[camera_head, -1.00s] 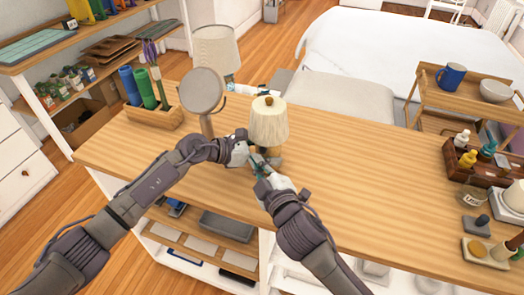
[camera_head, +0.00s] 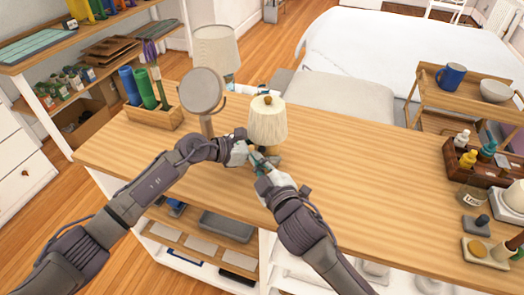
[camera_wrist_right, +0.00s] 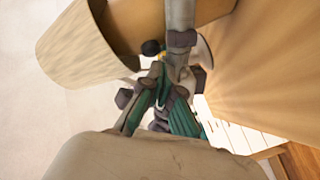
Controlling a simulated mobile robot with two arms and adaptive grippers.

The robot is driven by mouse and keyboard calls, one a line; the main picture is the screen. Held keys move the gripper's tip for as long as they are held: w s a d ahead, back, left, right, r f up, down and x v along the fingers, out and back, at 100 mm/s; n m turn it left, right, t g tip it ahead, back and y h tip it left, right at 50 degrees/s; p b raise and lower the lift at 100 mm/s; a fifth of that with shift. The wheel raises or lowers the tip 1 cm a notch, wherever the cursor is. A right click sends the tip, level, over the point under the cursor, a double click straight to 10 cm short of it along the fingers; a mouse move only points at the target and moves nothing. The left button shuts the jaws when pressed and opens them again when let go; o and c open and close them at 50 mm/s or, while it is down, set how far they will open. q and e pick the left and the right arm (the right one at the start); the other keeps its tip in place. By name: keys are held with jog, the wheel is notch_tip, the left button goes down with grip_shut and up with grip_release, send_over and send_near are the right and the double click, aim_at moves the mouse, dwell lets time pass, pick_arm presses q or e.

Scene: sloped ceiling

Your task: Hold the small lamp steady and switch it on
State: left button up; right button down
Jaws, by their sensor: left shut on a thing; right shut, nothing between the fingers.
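The small lamp (camera_head: 267,122) stands on the wooden table with a cream shade and a brown knob on top. Its shade (camera_wrist_right: 85,45) also shows in the right wrist view, and its base is mostly hidden by my grippers. My left gripper (camera_head: 248,148) is at the lamp's stem below the shade, shut on the lamp. My right gripper (camera_head: 260,163) is shut and empty, its fingertips right in front of the lamp's lower part. In the right wrist view the right fingers (camera_wrist_right: 160,82) are close to a small dark knob (camera_wrist_right: 151,47); I cannot tell if they touch.
A round mirror (camera_head: 203,92) and a larger lamp (camera_head: 216,50) stand behind on the left. A wooden holder (camera_head: 154,117) with green and blue rolls is further left. The table (camera_head: 370,185) is clear to the right, up to bottles and jars.

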jog(key=shift+w+d, duration=0.65)
jog(key=shift+w, duration=0.25)
dwell(0.4)
jog(key=shift+s+f, duration=0.1)
jog(key=shift+s, duration=0.05)
jog(key=shift+s+f, duration=0.15)
jog(key=shift+s, duration=0.45)
jog(key=shift+s+f, duration=0.1)
jog(key=shift+s+a, duration=0.1)
jog(key=shift+s, duration=0.2)
jog(key=shift+s+a, duration=0.3)
jog(key=shift+s, duration=0.4)
jog(key=shift+s+a, duration=0.35)
jog(key=shift+s, duration=0.4)
jog(key=shift+s+a, duration=0.3)
jog(key=shift+s, duration=0.4)
